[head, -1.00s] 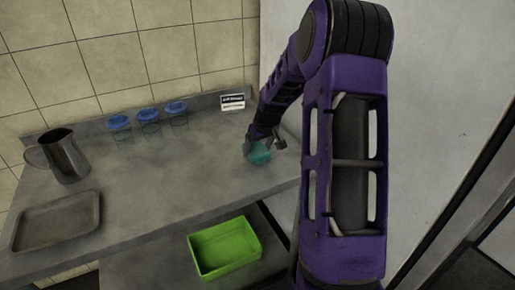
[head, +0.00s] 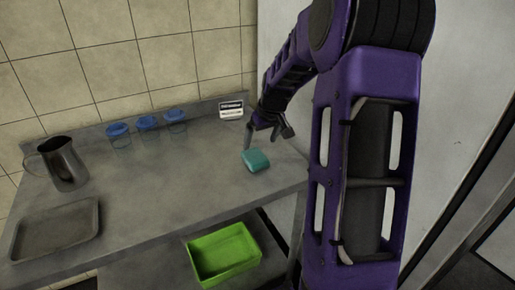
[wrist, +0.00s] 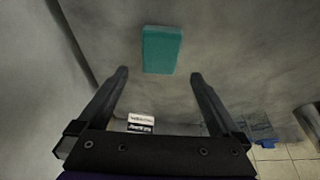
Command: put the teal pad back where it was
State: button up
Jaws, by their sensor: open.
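The teal pad (head: 255,161) lies flat on the grey counter near its right end, close to the front edge. In the wrist view the pad (wrist: 161,49) sits beyond the fingertips, roughly centred between them. My gripper (head: 267,136) is open and empty, behind and above the pad in the head view. Its two fingers (wrist: 159,75) are spread wide in the wrist view, and neither touches the pad.
A black-and-white sign (head: 231,109) stands at the back of the counter (head: 165,185). Several blue-lidded containers (head: 147,124) line the back. A metal pitcher (head: 65,165) and a grey tray (head: 55,228) are at left. A green bin (head: 224,254) sits on the lower shelf. The middle counter is clear.

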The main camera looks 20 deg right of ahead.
jog(key=shift+v, duration=1.65)
jog(key=shift+a, duration=0.1)
